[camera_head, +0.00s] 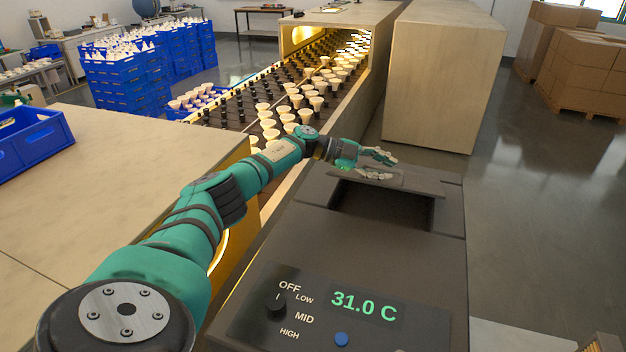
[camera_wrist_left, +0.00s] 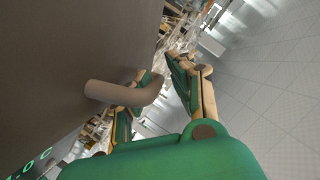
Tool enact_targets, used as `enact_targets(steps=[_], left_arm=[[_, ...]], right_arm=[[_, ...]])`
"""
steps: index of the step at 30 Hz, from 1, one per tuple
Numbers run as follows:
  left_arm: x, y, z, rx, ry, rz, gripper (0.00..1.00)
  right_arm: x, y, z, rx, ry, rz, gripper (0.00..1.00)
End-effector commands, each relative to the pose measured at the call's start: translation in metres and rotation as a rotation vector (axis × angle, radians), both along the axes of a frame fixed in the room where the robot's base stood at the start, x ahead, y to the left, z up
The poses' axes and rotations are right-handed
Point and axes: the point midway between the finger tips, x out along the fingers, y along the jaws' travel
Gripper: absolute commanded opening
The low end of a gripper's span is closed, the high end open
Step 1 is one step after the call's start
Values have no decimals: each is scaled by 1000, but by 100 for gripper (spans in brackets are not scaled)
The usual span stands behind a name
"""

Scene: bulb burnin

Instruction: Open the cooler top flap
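The cooler (camera_head: 390,250) is a dark grey box with a green 31.0 C display. The dark opening in its top (camera_head: 385,207) is uncovered. The top flap (camera_head: 405,181) shows at the far edge of this opening, swung back from it; its exact angle is hard to tell. My left gripper (camera_head: 377,164) is at the flap, its fingers apart. In the left wrist view, a bent grey-brown handle (camera_wrist_left: 125,93) stands out from a brown surface and reaches toward the space between my left fingers (camera_wrist_left: 168,88). I cannot tell whether they touch it. My right gripper is not in view.
A lit conveyor (camera_head: 260,108) with white bulbs runs behind the cooler into a beige tunnel. A beige block (camera_head: 440,80) stands behind. A beige table (camera_head: 110,150) with a blue crate (camera_head: 30,140) is at left.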

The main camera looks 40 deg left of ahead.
Motion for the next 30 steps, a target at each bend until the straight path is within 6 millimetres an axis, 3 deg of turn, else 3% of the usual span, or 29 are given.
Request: enact_targets(steps=[5,10,15,30], left_arm=[[-16,-7,-35,54,-110,-2,21],[-26,-12,-70,111,-229,0,21],[-32,-15,-99,124,-256,2,21],[-101,58,-77,129,-253,2,21]], right_arm=[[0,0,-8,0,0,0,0],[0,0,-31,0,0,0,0],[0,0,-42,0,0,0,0],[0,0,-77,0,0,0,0]])
